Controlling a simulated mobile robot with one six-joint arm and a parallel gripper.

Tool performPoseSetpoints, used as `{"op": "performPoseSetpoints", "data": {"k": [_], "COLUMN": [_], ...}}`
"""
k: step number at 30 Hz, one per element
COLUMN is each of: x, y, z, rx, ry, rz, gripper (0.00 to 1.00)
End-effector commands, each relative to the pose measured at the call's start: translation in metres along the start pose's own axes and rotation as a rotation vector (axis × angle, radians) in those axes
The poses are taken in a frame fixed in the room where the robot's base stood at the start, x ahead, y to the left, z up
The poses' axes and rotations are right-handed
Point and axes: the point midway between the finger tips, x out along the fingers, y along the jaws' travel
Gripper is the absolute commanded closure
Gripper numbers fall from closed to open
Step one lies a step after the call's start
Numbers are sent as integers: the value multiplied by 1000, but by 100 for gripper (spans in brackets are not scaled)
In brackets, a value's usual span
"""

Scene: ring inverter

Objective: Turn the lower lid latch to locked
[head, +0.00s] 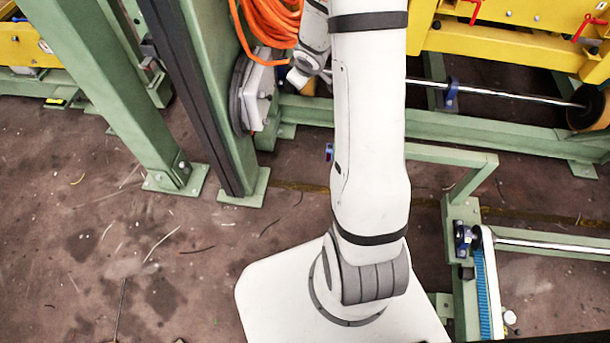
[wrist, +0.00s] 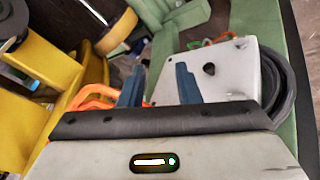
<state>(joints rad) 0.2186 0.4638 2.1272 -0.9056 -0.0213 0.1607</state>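A pale box lid (wrist: 235,75) with a thick black ring (wrist: 288,90) behind it shows at the right of the wrist view. A small dark latch-like part (wrist: 209,68) sits on its face; I cannot tell whether it is the lower latch or how it is turned. In the head view the pale box (head: 262,95) is mounted on a green post, its face seen edge-on. My gripper (wrist: 160,67) is open, with two blue-grey fingers apart and nothing seen between them. The right finger appears left of the dark part. In the head view my arm hides the fingers.
Orange hose (head: 272,22) hangs coiled above the box and shows behind my fingers in the wrist view (wrist: 95,97). Green posts (head: 110,90) stand to the left. Yellow machinery (head: 510,40) and a roller rail lie right. Open floor (head: 90,240) is at lower left.

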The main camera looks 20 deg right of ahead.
Motion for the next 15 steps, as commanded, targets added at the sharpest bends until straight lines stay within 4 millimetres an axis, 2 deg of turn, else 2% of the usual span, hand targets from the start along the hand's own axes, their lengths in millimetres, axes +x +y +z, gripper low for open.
{"op": "performPoseSetpoints", "data": {"k": [8, 15], "x": [-28, -54], "y": [-18, -44], "z": [23, 48], "rx": [107, 204], "ry": [-93, -174], "rz": [49, 56], "gripper": [70, 70]}}
